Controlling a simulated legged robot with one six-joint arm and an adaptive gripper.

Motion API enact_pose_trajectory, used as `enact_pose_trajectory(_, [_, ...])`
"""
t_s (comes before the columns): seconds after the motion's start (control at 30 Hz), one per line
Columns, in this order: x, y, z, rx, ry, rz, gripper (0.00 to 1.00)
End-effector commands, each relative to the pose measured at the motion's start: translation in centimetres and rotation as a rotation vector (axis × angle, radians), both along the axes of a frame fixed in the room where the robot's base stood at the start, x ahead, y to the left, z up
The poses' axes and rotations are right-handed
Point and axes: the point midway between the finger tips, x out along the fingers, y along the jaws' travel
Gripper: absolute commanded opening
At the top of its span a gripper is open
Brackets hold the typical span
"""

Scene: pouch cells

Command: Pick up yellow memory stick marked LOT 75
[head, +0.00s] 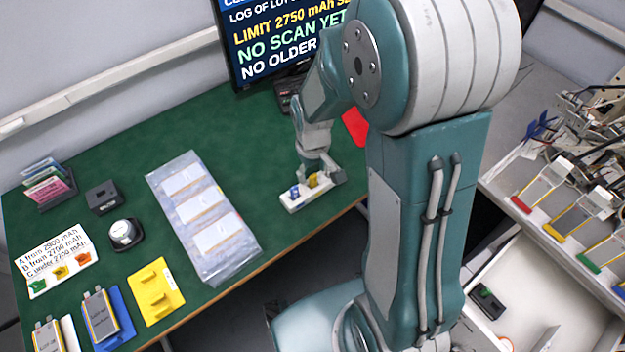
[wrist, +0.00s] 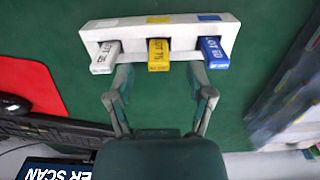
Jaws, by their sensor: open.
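The yellow memory stick (wrist: 159,54), with lettering that reads LOT 75, sticks out of the middle slot of a white holder (wrist: 90,38). A grey stick (wrist: 105,57) sits to its left and a blue stick (wrist: 213,53) to its right; their lettering is hard to read. In the head view the holder (head: 293,207) stands near the table's front edge, with the yellow stick (head: 313,180) partly visible. My gripper (wrist: 162,76) is open, its fingers spread either side of the yellow stick's outer end, apart from it. The head view shows my gripper (head: 322,172) at the holder.
A red mat (head: 355,126) lies behind the gripper, near a keyboard (wrist: 30,135) and monitor. A clear sleeve with white cards (head: 243,258) lies left of the holder. Green table (head: 130,150) is bare between the sleeve and the holder.

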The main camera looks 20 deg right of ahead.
Motion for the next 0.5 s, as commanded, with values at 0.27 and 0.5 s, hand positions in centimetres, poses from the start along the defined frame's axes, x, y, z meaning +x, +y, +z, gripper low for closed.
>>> enact_pose_trajectory(0.27, [0.0,0.0,-2.2,-0.001,-0.001,0.000,0.69])
enact_pose_trajectory(0.5, [0.0,0.0,-2.2,-0.001,-0.001,0.000,0.36])
